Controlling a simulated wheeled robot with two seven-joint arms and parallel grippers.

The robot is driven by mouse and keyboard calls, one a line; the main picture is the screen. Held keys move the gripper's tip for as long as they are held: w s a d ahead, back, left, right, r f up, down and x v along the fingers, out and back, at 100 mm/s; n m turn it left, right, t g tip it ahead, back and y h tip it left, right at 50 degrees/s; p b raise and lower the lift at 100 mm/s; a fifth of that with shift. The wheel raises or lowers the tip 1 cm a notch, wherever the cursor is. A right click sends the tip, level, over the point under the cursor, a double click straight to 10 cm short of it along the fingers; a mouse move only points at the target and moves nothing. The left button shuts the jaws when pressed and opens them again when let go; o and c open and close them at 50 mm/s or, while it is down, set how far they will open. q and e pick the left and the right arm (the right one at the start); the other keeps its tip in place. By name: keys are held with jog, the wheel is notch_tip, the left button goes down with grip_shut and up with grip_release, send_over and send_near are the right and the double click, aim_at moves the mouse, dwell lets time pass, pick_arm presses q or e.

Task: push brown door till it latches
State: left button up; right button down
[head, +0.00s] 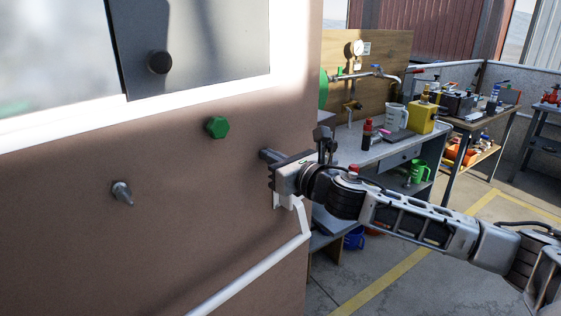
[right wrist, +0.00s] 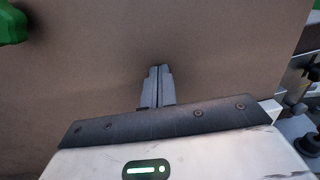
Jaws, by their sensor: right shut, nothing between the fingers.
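The brown door (head: 170,215) fills the left of the head view and most of the right wrist view (right wrist: 90,80). It has a window at the top, a green hexagonal knob (head: 217,127), a grey peg (head: 122,192) and a white bar (head: 255,272). My right gripper (head: 268,156) is shut and empty, its fingertips at the door's face near its right edge. In the right wrist view the closed fingers (right wrist: 157,74) point at the door; I cannot tell whether they touch it. The latch is not visible. My left gripper is out of view.
Beyond the door's right edge stands a workbench (head: 375,150) with a yellow canister (head: 423,115), a jug and a red bottle. A second bench (head: 480,120) stands further right. The floor (head: 400,285) with yellow lines is open at lower right.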

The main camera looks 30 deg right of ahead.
jog(key=shift+x, duration=1.05)
jog(key=b+v, duration=0.2)
jog(key=v, duration=0.6)
jog(key=shift+b, duration=0.4)
